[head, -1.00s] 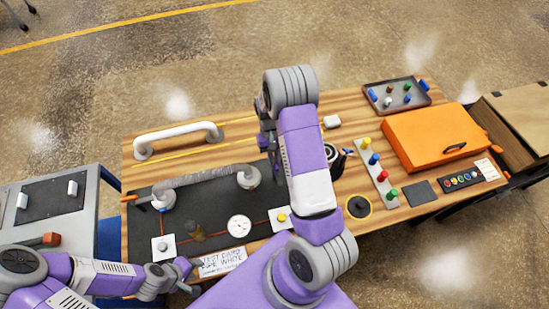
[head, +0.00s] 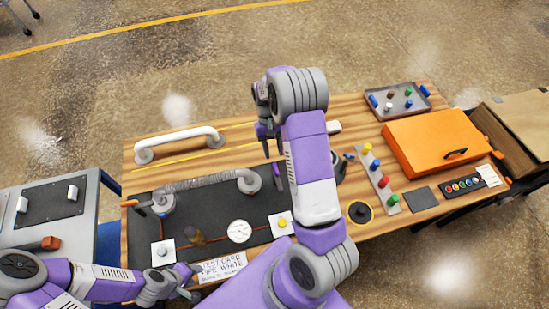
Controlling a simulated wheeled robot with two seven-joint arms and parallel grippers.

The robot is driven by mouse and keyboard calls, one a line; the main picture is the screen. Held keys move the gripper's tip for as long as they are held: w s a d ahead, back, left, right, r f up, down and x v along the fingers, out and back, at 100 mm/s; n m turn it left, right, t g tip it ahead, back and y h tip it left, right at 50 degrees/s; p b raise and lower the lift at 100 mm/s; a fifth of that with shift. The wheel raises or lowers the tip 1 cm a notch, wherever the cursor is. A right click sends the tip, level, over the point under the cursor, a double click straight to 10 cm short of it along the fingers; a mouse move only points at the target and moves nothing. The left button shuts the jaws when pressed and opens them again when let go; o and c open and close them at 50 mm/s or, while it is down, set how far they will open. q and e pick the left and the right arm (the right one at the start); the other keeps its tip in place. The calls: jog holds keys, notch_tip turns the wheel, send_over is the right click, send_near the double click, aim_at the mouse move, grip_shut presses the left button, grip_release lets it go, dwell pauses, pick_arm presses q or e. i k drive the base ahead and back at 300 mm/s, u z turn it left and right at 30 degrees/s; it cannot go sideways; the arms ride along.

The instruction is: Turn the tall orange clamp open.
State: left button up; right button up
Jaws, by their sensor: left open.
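A small orange clamp handle (head: 129,203) shows at the left end of the grey corrugated pipe (head: 208,181), at the edge of the black mat. Its height and whether it is open or shut cannot be told. My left gripper (head: 189,282) is open and empty at the table's front edge, beside the white text card and well to the front right of the orange handle. My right gripper (head: 270,146) hangs over the table, right of the white handle bar, far from the orange handle. Its fingers are partly hidden by my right arm.
A white handle bar (head: 178,142) stands behind the pipe. A gauge (head: 239,231), white button plates and a text card (head: 222,266) lie in front. An orange case (head: 436,142) and a grey parts tray (head: 398,99) are at the right. A grey cabinet (head: 48,205) stands left.

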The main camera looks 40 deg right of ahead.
aim_at(135, 205)
jog(key=k, duration=1)
